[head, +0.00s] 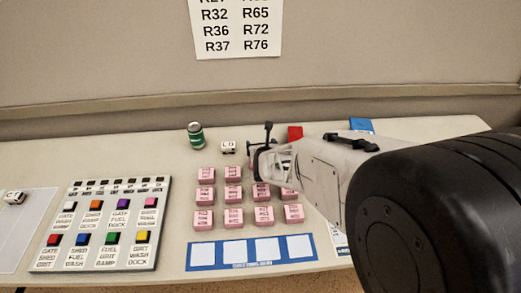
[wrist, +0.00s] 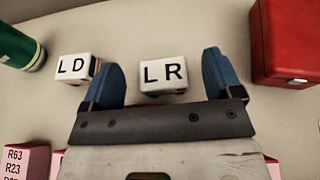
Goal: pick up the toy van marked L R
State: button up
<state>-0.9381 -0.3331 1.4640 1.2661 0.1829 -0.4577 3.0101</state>
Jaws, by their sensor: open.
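The toy van marked L R (wrist: 163,75) is a small white block-like van with black letters on its top. In the wrist view it sits on the table between the two blue fingertips of my gripper (wrist: 158,82), with a gap on each side. My gripper is open and holds nothing. In the head view my gripper (head: 262,148) is above the back of the table, and I cannot make out the L R van there. A similar white van marked L D (wrist: 76,69) stands just left of the left finger; it also shows in the head view (head: 228,147).
A green can (head: 195,135) stands left of the L D van. A red box (wrist: 284,45) is to the right. Several pink blocks (head: 233,217) stand in rows in front. A labelled board (head: 100,222) and another white van (head: 15,197) are at the left.

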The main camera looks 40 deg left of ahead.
jog(key=f, duration=0.2)
jog(key=d+f, duration=0.1)
jog(key=shift+s, duration=0.35)
jog(key=c, duration=1)
jog(key=shift+r, duration=0.95)
jog(key=r, duration=0.1)
jog(key=d+r, duration=0.1)
jog(key=s, duration=0.1)
jog(key=shift+s+d+r, duration=0.1)
jog(key=shift+d+r, duration=0.15)
jog(key=shift+r, duration=0.15)
jog(key=f+v, duration=0.1)
jog(key=v, duration=0.3)
jog(key=f+v, duration=0.1)
jog(key=v, duration=0.3)
jog(key=d+f+v, duration=0.1)
jog(key=v, duration=0.4)
jog(key=shift+s+d, duration=0.15)
jog(key=shift+s, duration=0.05)
